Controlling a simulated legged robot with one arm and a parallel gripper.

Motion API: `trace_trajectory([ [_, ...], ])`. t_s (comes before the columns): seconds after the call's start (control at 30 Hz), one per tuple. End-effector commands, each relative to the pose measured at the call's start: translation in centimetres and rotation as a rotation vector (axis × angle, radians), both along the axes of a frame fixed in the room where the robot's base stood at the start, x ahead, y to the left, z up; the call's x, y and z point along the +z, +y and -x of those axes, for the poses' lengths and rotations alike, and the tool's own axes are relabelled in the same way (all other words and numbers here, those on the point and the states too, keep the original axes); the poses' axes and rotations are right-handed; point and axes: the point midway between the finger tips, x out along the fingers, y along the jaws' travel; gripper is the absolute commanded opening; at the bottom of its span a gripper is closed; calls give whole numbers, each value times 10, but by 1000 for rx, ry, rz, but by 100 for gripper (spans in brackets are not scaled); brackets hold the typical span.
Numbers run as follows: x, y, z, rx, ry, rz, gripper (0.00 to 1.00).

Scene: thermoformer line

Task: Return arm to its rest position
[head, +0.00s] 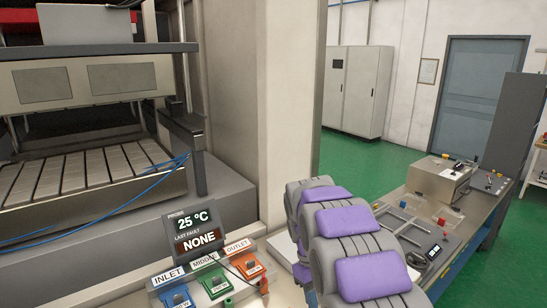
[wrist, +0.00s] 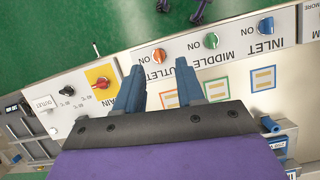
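My arm, grey with purple pads, is folded in the lower middle of the head view, to the right of the labelled connector station. My gripper (wrist: 160,70) shows in the wrist view as two blue fingers standing apart, with nothing between them. It is open and over a white control panel (wrist: 120,55). I cannot tell whether the fingertips touch the panel. The gripper does not show clearly in the head view.
The panel carries an orange knob (wrist: 159,56), a green knob (wrist: 211,40), a blue knob (wrist: 266,26) and a red main switch (wrist: 101,83). A workbench (head: 465,225) stands right; green floor lies behind.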

Motion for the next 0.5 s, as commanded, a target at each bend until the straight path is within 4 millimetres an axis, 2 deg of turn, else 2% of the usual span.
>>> trace_trajectory([
  [0.03, 5, -4, 14, -23, -9, -2, 38],
  [0.2, 20, -14, 59, -100, -39, -9, 38],
  [0.5, 29, -25, 147, -233, -87, -26, 38],
])
